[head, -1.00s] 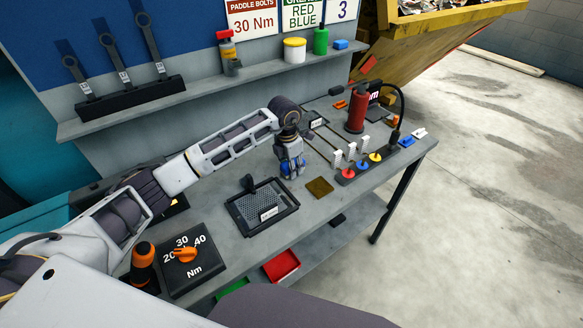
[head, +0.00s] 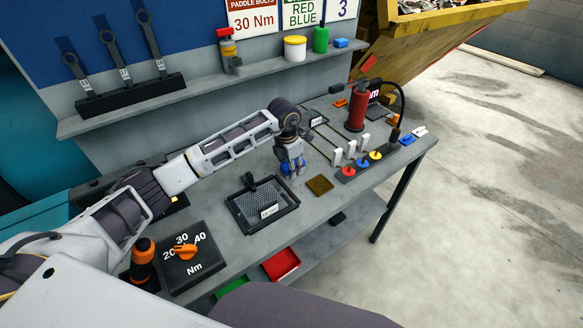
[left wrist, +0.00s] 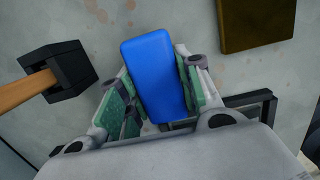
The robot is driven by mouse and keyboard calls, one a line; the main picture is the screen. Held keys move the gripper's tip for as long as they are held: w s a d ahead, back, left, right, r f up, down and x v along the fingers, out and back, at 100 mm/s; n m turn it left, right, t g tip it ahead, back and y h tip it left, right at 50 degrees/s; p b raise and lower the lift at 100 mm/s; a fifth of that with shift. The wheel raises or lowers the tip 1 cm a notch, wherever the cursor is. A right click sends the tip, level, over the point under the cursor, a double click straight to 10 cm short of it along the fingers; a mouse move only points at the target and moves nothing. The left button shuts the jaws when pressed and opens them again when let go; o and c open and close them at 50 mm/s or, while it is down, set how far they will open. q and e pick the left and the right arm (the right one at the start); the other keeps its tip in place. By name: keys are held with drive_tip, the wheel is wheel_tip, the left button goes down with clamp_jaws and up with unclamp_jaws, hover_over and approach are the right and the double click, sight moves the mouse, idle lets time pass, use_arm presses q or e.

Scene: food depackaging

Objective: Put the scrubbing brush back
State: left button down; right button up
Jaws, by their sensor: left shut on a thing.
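My left gripper (head: 291,170) is over the workbench, just beyond the black mesh tray's back right corner. In the left wrist view its green-padded fingers (left wrist: 155,95) are shut on a blue block (left wrist: 155,75) with rounded edges. This block may be the back of the scrubbing brush; no bristles show. Only a little blue shows at the fingers in the head view. I cannot tell whether it touches the bench. A black block with a wooden handle (left wrist: 58,72) is to the left in the left wrist view. My right gripper is not in view.
The black mesh tray (head: 235,212) is in front of the gripper, and a brown-gold pad (head: 320,186) lies to its right. Red, blue and yellow knobs (head: 362,164), white upright blocks and a red cylinder (head: 356,112) stand farther right. A torque box (head: 190,262) is near left.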

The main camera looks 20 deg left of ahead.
use_arm(q)
drive_tip(key=shift+s+f, duration=0.35)
drive_tip(key=shift+f, duration=0.4)
drive_tip(key=c, duration=1.1)
unclamp_jaws()
drive_tip(key=shift+c, duration=0.2)
drive_tip(key=shift+o, duration=0.8)
drive_tip(key=shift+w+f, duration=0.1)
drive_tip(key=shift+w, duration=0.05)
drive_tip(key=shift+w+r+p, duration=0.1)
drive_tip(key=shift+r+p, duration=0.45)
drive_tip(key=shift+r, duration=0.2)
drive_tip(key=r, duration=0.3)
drive_tip(key=r+b, duration=0.1)
drive_tip(key=r, duration=0.3)
drive_tip(key=r+b, duration=0.1)
drive_tip(key=r, duration=0.2)
drive_tip(key=shift+s+a+r, duration=0.25)
drive_tip(key=shift+s+a, duration=0.05)
drive_tip(key=shift+a, duration=0.05)
drive_tip(key=shift+s+r+b, duration=0.1)
drive_tip(key=shift+r+b, duration=0.25)
drive_tip(key=shift+r, duration=0.55)
